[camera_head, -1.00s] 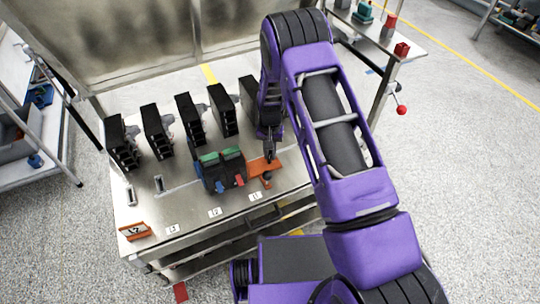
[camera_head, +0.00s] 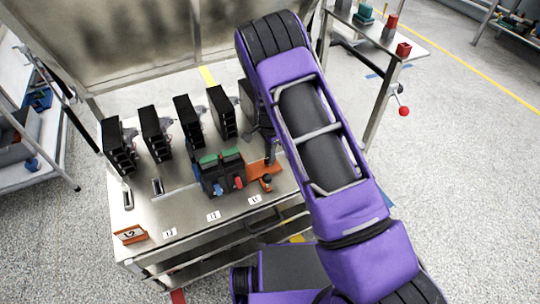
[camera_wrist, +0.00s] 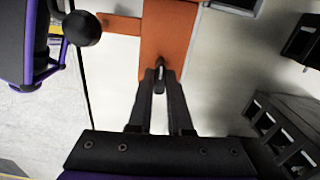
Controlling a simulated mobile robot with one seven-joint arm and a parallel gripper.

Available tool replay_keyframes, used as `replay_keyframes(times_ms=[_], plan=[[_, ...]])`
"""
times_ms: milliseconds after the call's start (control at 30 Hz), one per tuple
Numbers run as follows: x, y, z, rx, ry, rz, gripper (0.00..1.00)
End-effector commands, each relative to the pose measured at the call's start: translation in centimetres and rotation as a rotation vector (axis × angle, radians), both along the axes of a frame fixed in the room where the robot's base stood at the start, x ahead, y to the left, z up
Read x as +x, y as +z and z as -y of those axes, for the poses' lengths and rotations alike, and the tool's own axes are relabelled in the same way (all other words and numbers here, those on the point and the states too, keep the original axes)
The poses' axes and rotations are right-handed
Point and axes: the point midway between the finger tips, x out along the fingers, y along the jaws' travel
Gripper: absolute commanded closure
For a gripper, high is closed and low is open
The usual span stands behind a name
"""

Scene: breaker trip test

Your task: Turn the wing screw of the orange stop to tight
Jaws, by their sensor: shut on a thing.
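The orange stop (camera_head: 262,171) lies on the right part of the metal bench top, right of a black block with green tops. It also shows in the wrist view (camera_wrist: 168,32) as a flat orange plate running up from my fingertips. The wing screw (camera_wrist: 160,74) is a small grey piece at the plate's near end. My gripper (camera_wrist: 160,86) is shut on it, with a finger on each side. In the head view my gripper (camera_head: 270,152) is dark and small at the stop, and the wing screw cannot be made out there.
A black ball knob (camera_wrist: 82,28) stands beside the orange plate. The black block (camera_head: 222,173) with green tops and blue and red levers sits close left. Several black breakers (camera_head: 156,133) stand in a row behind.

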Motion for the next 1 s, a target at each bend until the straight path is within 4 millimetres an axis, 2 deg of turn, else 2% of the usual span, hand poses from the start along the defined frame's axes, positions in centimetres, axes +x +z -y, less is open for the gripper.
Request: replay_keyframes(times_ms=[1000], plan=[[-0.01, 0.09, -0.02, -0.001, -0.965, 0.000, 1.00]])
